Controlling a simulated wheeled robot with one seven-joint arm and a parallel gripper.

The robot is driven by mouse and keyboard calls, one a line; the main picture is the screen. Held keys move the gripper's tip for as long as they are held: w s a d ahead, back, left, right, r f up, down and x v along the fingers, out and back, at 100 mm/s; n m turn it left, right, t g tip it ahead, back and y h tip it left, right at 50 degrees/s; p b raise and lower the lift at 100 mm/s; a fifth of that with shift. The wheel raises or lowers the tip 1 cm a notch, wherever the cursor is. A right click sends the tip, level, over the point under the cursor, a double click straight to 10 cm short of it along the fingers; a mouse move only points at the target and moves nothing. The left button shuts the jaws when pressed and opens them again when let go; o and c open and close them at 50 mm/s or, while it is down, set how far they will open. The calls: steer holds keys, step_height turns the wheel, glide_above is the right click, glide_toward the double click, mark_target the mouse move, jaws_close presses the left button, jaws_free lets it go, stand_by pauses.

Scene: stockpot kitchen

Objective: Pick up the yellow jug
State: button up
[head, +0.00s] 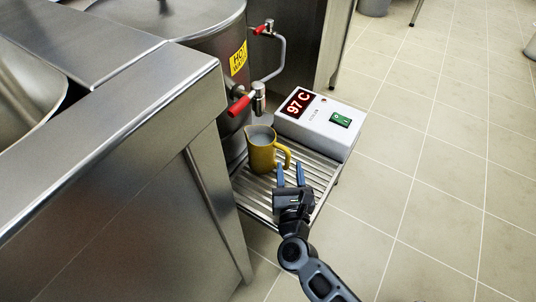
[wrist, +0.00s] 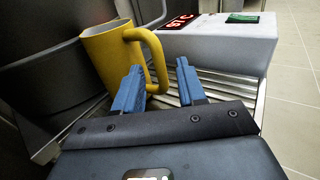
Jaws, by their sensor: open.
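The yellow jug (head: 262,152) stands upright on a slatted metal rack (head: 257,203), below a tap with a red handle. Its handle faces right, toward my gripper. My gripper (head: 290,172) is open and empty, just to the front right of the jug. In the wrist view the jug (wrist: 108,58) is at the upper left, and its handle is close beyond the left blue finger. I cannot tell whether the left finger touches the handle.
A large steel pot (head: 215,50) with a tap (head: 257,98) is beyond the jug. A steel counter (head: 110,170) rises at left. Tiled floor (head: 430,200) is clear at right.

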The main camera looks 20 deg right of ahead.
mark_target(288, 161)
steer(key=x, duration=0.4)
steer(key=shift+w+b, duration=0.1)
steer(key=shift+b, duration=0.2)
jaws_close()
stand_by(0.3)
